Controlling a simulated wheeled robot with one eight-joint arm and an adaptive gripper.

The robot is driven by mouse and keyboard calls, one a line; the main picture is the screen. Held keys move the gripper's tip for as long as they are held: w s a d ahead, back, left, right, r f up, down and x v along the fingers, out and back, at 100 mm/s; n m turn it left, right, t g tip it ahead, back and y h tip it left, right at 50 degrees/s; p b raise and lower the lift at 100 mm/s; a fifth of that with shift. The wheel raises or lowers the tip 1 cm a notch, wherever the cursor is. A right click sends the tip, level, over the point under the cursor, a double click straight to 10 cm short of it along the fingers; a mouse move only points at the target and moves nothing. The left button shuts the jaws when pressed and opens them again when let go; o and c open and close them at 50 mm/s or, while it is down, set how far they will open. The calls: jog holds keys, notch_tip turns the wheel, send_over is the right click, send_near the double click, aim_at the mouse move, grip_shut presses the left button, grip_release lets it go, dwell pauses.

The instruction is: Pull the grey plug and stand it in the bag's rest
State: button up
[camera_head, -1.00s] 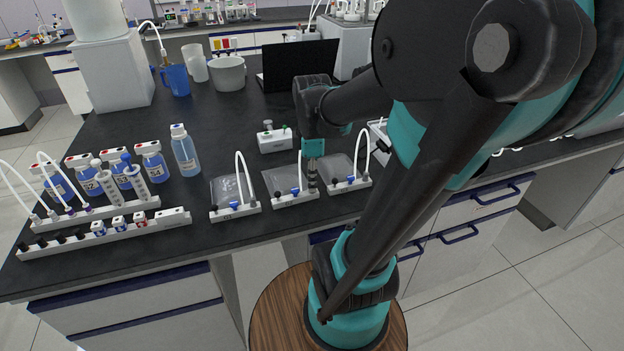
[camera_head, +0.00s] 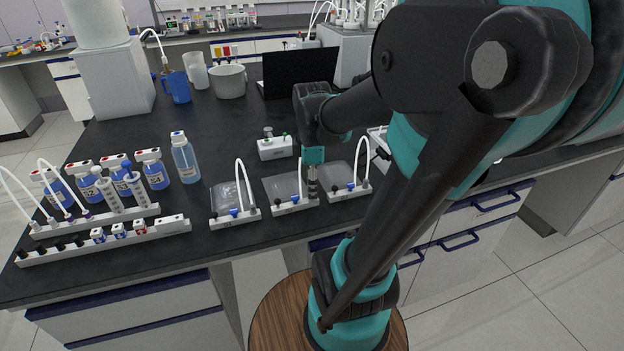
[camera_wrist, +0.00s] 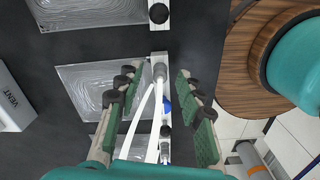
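Three clear bags with white bars lie near the bench's front edge. My gripper (camera_head: 313,182) points down at the right end of the middle bag's bar (camera_head: 290,207). In the wrist view my gripper (camera_wrist: 159,76) is open, one green-padded finger on each side of that bar. A grey plug (camera_wrist: 160,72) sits at the bar's end between the fingertips, with a gap visible on both sides. The white tube (camera_wrist: 145,112) and a blue part (camera_wrist: 166,104) also lie between the fingers. A dark round spot (camera_wrist: 165,130) shows farther along the bar, possibly the rest. Fingers partly hide the middle bag (camera_wrist: 85,85).
The left bag (camera_head: 228,197) and right bag (camera_head: 340,174) stand close on either side, each with an upright white tube. A small white box (camera_head: 275,147) is behind. Bottles and racks (camera_head: 110,240) stand at left. A laptop (camera_head: 298,72) is at the back.

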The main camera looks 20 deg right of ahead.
notch_tip(320, 180, up, 12)
dwell(0.6)
